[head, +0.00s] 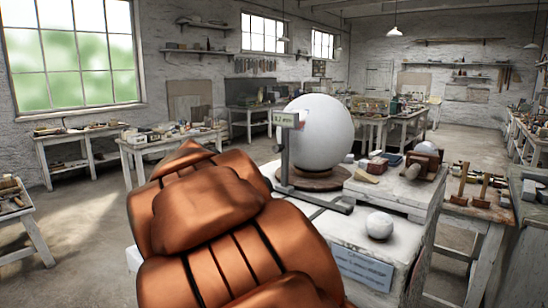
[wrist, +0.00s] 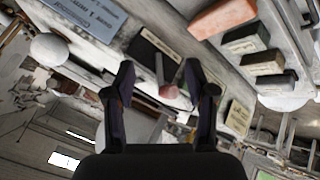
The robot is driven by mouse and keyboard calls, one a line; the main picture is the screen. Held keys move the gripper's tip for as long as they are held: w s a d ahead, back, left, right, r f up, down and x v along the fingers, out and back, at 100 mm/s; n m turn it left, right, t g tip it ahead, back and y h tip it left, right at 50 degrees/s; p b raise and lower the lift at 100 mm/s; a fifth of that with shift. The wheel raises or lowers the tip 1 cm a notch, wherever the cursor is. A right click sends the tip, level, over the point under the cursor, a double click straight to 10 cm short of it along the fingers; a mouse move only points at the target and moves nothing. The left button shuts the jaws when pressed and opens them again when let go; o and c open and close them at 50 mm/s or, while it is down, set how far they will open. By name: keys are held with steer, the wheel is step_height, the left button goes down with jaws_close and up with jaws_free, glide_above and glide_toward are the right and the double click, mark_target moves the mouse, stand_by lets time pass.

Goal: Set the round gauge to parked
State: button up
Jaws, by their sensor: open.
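A grey upright gauge stand (head: 284,157) with a small lettered display (head: 285,120) at its top stands on the white bench. The display is beside the left edge of a large white sphere (head: 320,132); I cannot tell whether anything touches it. The sphere rests on a brown round turntable (head: 311,179). In the wrist view my gripper (wrist: 157,78) is open, its two dark fingers apart. A grey rod with a reddish end (wrist: 167,88) shows between the fingers, not gripped; its distance is unclear. My gripper is hidden behind my orange arm in the head view.
A small white sphere (head: 380,225) sits near the bench front, above a blue lettered plate (head: 363,270). Labelled dark blocks (wrist: 246,38) and an orange-red block (wrist: 222,17) lie on the bench. A wooden stand (head: 424,166) holds another ball at right. Open floor lies left.

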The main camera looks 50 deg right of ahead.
steer(key=w+d+r+m+h+b, duration=0.35)
steer(key=w+d+r+h, duration=0.35)
steer(key=w+d, duration=0.4)
steer(key=m+t+h+b, duration=0.2)
steer(key=t+h, duration=0.1)
glide_toward(275, 149)
steer(key=w+d, duration=0.1)
steer(key=d, duration=0.3)
steer(key=shift+w+d+r+p, duration=0.15)
steer(key=shift+d+p, duration=0.3)
steer(key=shift+d, duration=0.75)
steer(key=shift+w+d+p, duration=0.15)
steer(key=shift+d+p, duration=0.25)
steer(key=shift+d, duration=0.75)
steer(key=shift+w+d+r+p, duration=0.15)
steer(key=shift+d+p, duration=0.3)
steer(key=shift+d, duration=0.75)
steer(key=shift+f, duration=0.15)
jaws_close()
